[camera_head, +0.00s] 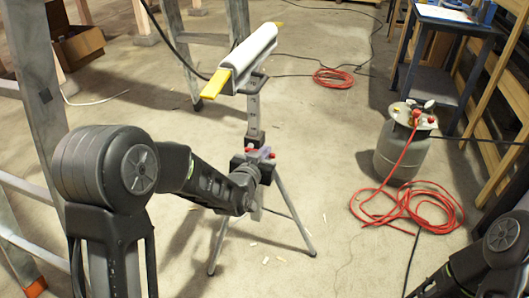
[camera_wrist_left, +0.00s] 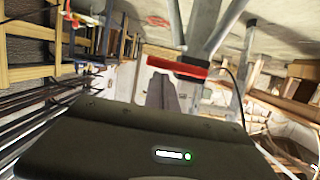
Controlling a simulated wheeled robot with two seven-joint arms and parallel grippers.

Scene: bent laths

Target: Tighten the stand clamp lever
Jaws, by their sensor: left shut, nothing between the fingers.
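The stand (camera_head: 253,105) is a grey post on splayed tripod legs, with a dark clamp block partly hidden by my left arm. Red parts (camera_head: 271,155) show at the clamp. In the left wrist view a red lever (camera_wrist_left: 180,66) lies across the picture just beyond my left gripper (camera_wrist_left: 161,80). The gripper's fingers are shut with nothing between them, and their tips look close to the lever; I cannot tell whether they touch it. In the head view my left wrist is at the clamp, and its fingertips are hard to make out. My right gripper is out of view.
A white steam box (camera_head: 245,52) with a yellow lath (camera_head: 215,83) through it rests on the stand. A metal boiler (camera_head: 403,150) and coiled red hose (camera_head: 425,205) stand right. A ladder-like metal frame (camera_head: 38,80) is left. Floor between stand and boiler is mostly clear.

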